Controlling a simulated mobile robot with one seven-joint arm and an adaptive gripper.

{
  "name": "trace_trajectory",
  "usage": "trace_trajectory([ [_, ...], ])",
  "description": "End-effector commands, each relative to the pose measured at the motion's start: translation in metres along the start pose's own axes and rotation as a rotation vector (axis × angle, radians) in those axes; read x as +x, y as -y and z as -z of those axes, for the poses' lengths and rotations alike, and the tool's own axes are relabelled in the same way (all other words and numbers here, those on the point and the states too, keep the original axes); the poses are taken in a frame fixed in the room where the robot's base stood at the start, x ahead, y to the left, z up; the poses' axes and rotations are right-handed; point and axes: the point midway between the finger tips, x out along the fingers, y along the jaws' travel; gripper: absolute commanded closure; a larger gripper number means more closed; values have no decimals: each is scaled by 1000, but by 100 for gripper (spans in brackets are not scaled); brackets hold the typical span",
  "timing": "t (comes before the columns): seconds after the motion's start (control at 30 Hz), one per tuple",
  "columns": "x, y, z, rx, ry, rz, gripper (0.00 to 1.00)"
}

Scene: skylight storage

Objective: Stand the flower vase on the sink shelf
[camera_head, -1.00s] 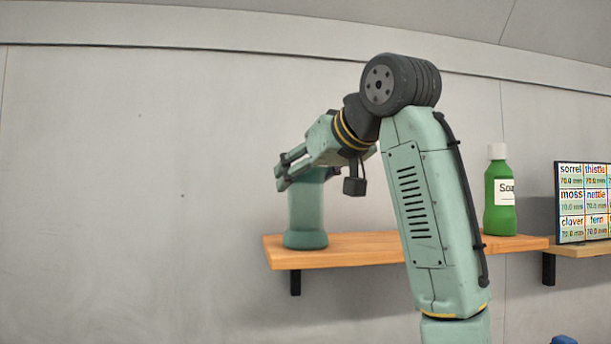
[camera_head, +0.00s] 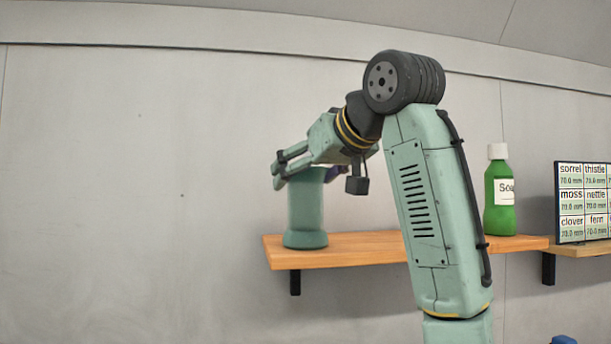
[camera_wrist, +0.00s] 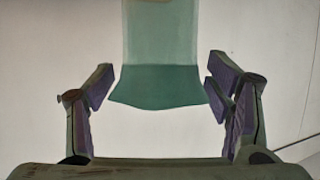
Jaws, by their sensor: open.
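The flower vase (camera_head: 306,215), green with a darker base band, stands upright on the wooden shelf (camera_head: 350,249) near its left end. My gripper (camera_head: 281,171) is at the level of the vase's top, and part of the vase's upper end is hidden behind it. In the wrist view the vase (camera_wrist: 160,60) shows between and beyond the fingers. There my gripper (camera_wrist: 160,95) is open, with a clear gap on both sides of the vase.
A green soap bottle (camera_head: 499,195) with a white cap stands on the shelf's right part. A sign board with plant names (camera_head: 583,202) stands on a lower shelf (camera_head: 590,250) at the right. The wall left of the vase is bare.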

Motion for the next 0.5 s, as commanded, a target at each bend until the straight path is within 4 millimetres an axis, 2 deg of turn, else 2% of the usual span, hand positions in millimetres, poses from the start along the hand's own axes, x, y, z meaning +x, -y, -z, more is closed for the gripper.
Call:
trace_trajectory([
  [0.5,-22,0,1,-1,-1,-1,27],
])
